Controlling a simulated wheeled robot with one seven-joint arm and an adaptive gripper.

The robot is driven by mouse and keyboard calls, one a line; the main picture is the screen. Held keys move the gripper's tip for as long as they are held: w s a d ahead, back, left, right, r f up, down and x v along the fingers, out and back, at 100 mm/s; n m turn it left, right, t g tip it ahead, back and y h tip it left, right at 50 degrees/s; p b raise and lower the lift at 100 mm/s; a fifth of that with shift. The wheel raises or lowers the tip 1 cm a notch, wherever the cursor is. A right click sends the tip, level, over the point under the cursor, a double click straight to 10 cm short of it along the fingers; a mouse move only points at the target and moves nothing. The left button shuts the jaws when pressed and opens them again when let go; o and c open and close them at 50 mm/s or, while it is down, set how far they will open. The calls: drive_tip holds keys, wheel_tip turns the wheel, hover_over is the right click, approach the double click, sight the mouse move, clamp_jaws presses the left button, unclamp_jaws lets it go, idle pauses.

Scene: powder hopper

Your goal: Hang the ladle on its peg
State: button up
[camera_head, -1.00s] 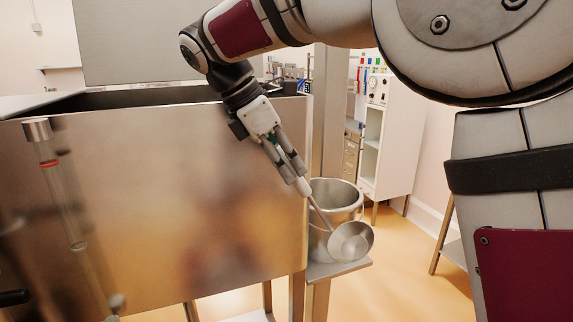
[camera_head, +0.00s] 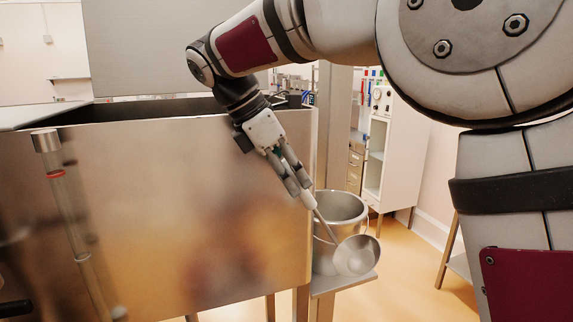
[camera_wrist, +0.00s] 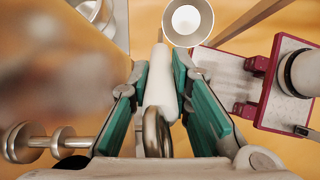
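The ladle has a pale handle (camera_wrist: 162,82) and a round steel bowl (camera_head: 357,256); the bowl also shows at the top of the wrist view (camera_wrist: 188,20). My gripper (camera_head: 303,191) is shut on the handle, with green-lined fingers on either side of it in the wrist view (camera_wrist: 160,65). The ladle hangs tilted, bowl down and to the right, beside the hopper's right corner. A metal loop (camera_wrist: 156,135) shows at the handle's near end.
The large steel hopper (camera_head: 200,200) fills the left, with a sight tube (camera_head: 70,220) on its front. A steel bucket (camera_head: 338,207) stands on a small shelf (camera_head: 345,283) behind the ladle bowl.

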drive_tip(key=w+a+v, duration=0.1)
drive_tip(key=v, duration=1)
drive_tip(key=s+d+f+m+t+y+b, duration=0.1)
drive_tip(key=s+d+f+m+y, duration=0.1)
drive_tip(key=s+d+m, duration=0.35)
drive_tip(key=s+d+f+m+y, duration=0.1)
drive_tip(key=s+d+f+m, duration=0.15)
drive_tip(key=d, duration=0.65)
drive_tip(key=s+d+f+m+t+y+b, duration=0.1)
drive_tip(key=s+d+f+m+t+y, duration=0.2)
drive_tip(key=s+f+m, duration=0.9)
drive_tip(key=d+f, duration=0.2)
drive_tip(key=d, duration=0.1)
drive_tip(key=shift+d+f+m, duration=0.2)
drive_tip(key=shift+f+m, duration=0.1)
drive_tip(key=shift+m, duration=0.1)
